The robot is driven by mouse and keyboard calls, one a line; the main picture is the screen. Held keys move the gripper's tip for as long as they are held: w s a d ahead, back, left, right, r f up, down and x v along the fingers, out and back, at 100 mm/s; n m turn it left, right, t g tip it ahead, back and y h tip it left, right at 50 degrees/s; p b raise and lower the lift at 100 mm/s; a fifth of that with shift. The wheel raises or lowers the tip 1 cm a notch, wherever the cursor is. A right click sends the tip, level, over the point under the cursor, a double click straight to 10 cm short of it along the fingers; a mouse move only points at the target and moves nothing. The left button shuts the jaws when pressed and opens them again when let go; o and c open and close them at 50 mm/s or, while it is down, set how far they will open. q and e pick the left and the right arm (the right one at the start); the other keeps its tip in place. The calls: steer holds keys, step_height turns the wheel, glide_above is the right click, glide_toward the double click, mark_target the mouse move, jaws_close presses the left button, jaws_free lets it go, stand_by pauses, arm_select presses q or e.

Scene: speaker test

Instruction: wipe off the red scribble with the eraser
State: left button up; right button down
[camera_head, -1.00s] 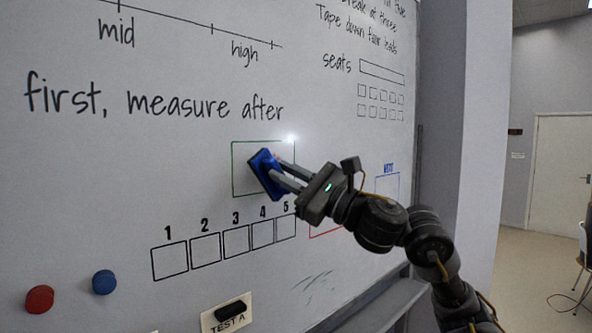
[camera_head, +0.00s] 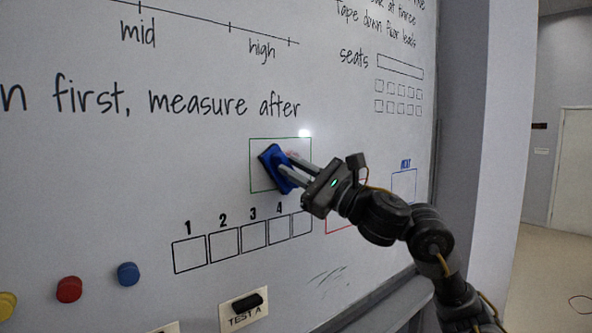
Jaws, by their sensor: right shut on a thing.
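My right gripper (camera_head: 293,174) is shut on a blue eraser (camera_head: 274,167) with a dark pad. The eraser is tilted and lies at the whiteboard (camera_head: 120,190), inside the green-outlined box (camera_head: 251,160); I cannot tell for certain whether the pad touches the surface. A small faint reddish trace (camera_head: 293,153) shows just above the gripper's fingers, inside the green box. The eraser and fingers hide part of the box, so any red marks behind them are hidden. My left gripper is not in view.
Numbered boxes (camera_head: 222,245) lie below the green box, and a red-outlined box (camera_head: 329,224) is partly behind my right arm. Yellow, red (camera_head: 69,289) and blue (camera_head: 128,274) magnets sit lower left. A black object (camera_head: 247,303) is on the TEST A label. A ledge (camera_head: 384,301) runs along the board's bottom.

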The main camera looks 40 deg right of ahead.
steer(key=shift+d, duration=0.1)
steer(key=shift+d+b, duration=1.25)
steer(key=shift+d, duration=0.55)
steer(key=shift+b, duration=0.45)
steer(key=shift+a, duration=0.1)
